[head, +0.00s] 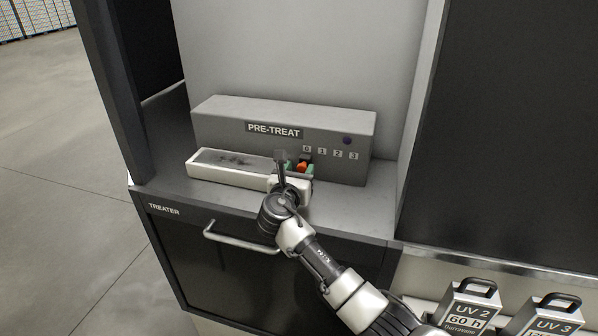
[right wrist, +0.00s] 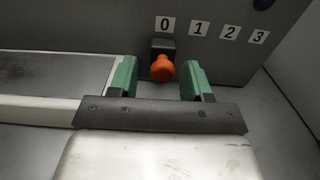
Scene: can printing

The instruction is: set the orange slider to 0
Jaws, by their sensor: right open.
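The orange slider (head: 302,167) sticks out of the front of the grey PRE-TREAT box (head: 220,126), below the row of labels 0 to 3. In the right wrist view the orange knob (right wrist: 163,68) stands on a dark block right under the 0 label (right wrist: 165,24). My right gripper (head: 300,171) is open, with its green fingertips on either side of the knob; they also show in the right wrist view (right wrist: 158,80). A gap shows between each finger and the knob, and the left finger is nearer. My left gripper is not in view.
A white-edged tray (head: 205,172) lies left of my right gripper, in front of the box. The treater cabinet (head: 165,210) has a handle (head: 240,244) below. UV 2 (head: 472,306) and UV 3 (head: 548,318) units stand at lower right. The counter right of the gripper is clear.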

